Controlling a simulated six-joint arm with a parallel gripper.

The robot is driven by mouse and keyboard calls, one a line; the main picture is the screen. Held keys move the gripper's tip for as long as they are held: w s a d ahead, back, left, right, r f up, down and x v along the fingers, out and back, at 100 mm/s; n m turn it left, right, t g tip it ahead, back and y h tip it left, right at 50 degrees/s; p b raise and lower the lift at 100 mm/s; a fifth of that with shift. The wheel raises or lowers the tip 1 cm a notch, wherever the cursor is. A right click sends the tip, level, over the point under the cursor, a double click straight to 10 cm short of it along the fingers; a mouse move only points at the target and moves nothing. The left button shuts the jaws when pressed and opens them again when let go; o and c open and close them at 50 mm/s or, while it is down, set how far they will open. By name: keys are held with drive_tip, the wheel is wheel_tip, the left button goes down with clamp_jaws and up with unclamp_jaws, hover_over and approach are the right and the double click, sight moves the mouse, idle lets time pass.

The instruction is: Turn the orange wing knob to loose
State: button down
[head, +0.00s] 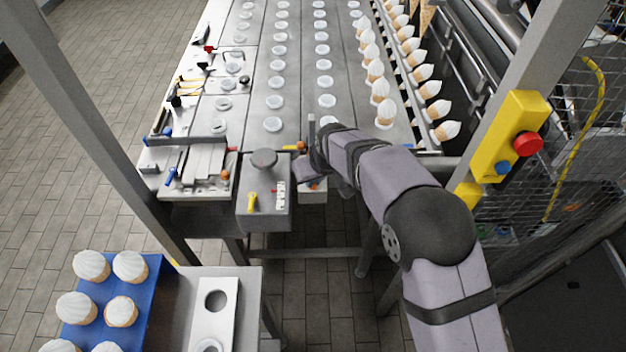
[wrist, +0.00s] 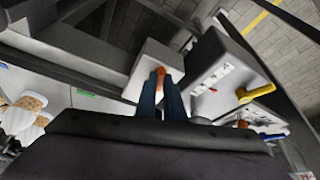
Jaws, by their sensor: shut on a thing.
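The orange wing knob (wrist: 160,73) sits on the face of a pale grey box (wrist: 150,58) in the wrist view. My gripper (wrist: 160,84) has its two dark blue fingers shut on the knob, one finger on each side. The fingers hide the knob's lower part, and I cannot read its turn position. In the head view my gripper (head: 315,184) is at the small box (head: 313,197) at the machine's front edge, and only a bit of orange shows there.
Left of my gripper stands a grey control box (head: 264,217) with a yellow lever (head: 252,201) and a round dark knob (head: 264,158). Cones with white tops (head: 385,112) stand close behind my arm. A yellow post box with a red button (head: 527,144) is at right.

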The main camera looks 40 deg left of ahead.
drive_tip(key=n+b, duration=0.1)
drive_tip(key=n+g+b, duration=0.1)
drive_tip(key=n, duration=0.1)
drive_tip(key=shift+w+f+y, duration=0.2)
drive_tip(key=shift+y, duration=0.1)
drive_tip(key=shift+d+r+n+g+b, duration=0.15)
drive_tip(key=shift+n+g+b, duration=0.25)
drive_tip(key=shift+n+b, duration=0.35)
drive_tip(key=c, duration=1.9)
unclamp_jaws()
drive_tip(key=shift+o, duration=0.2)
drive_tip(key=shift+r, duration=0.1)
drive_tip(key=b+v, duration=0.2)
drive_tip(key=v, duration=0.5)
drive_tip(key=shift+r, duration=0.15)
